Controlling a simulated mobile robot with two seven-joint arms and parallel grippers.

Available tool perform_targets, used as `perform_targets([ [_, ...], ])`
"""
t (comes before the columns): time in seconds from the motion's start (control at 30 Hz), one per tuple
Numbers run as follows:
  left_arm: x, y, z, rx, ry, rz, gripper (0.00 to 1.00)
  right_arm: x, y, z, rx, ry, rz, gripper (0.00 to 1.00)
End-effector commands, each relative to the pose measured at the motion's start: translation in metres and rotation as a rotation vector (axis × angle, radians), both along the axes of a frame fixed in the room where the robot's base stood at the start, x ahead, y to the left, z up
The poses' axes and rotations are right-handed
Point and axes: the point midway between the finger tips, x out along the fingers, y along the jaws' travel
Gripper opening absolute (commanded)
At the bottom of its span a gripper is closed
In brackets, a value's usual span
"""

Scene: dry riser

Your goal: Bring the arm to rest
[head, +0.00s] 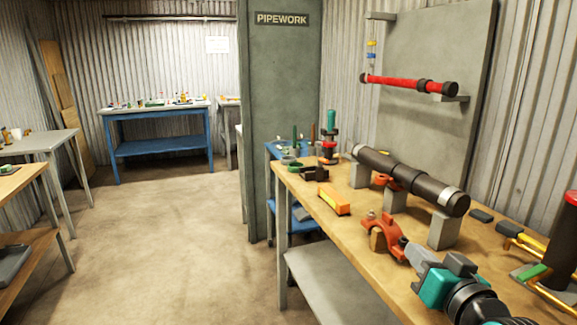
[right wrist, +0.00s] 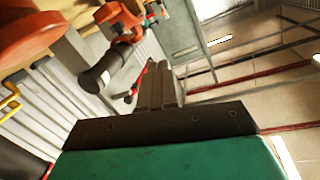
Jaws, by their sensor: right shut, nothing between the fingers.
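My right gripper (head: 408,246) comes in from the lower right of the head view, over the near part of the wooden workbench (head: 335,228). Its teal and black body is behind grey fingers. In the right wrist view the grey fingers (right wrist: 155,82) are together and hold nothing. An orange clamp-like fitting (head: 383,236) is just beyond the fingertips in the head view; I cannot tell whether they touch. My left gripper is not in view.
A dark pipe (head: 375,160) with an orange coupling lies on grey blocks along the bench. A yellow-orange block (head: 334,201) is left of it. Yellow-handled tools (head: 520,238) and a dark upright cylinder (head: 563,235) stand at right. A red pipe (head: 405,83) hangs on the wall panel.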

Motion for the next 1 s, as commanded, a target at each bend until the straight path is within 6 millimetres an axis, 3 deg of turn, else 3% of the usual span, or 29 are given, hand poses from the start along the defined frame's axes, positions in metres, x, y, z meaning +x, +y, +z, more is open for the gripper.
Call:
perform_targets([
  [0.03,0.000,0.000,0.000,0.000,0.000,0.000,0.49,-0.019,0.011,-0.034,-0.056,0.123,0.028,0.00],
  [0.1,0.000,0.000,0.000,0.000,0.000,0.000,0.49,-0.048,0.023,-0.077,-0.130,0.292,0.066,0.00],
  [0.2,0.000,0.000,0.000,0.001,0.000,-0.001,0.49,-0.093,0.034,-0.124,-0.218,0.500,0.109,0.00],
  [0.3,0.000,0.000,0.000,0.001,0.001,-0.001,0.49,-0.134,0.039,-0.155,-0.284,0.665,0.143,0.00],
  [0.5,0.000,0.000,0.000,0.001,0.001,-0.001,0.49,-0.203,0.043,-0.191,-0.374,0.916,0.192,0.00],
  [0.7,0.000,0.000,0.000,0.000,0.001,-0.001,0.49,-0.268,0.042,-0.209,-0.447,1.130,0.233,0.00],
  [1.0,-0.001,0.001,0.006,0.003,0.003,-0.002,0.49,-0.232,0.050,-0.230,-0.437,0.959,0.221,0.00],
])
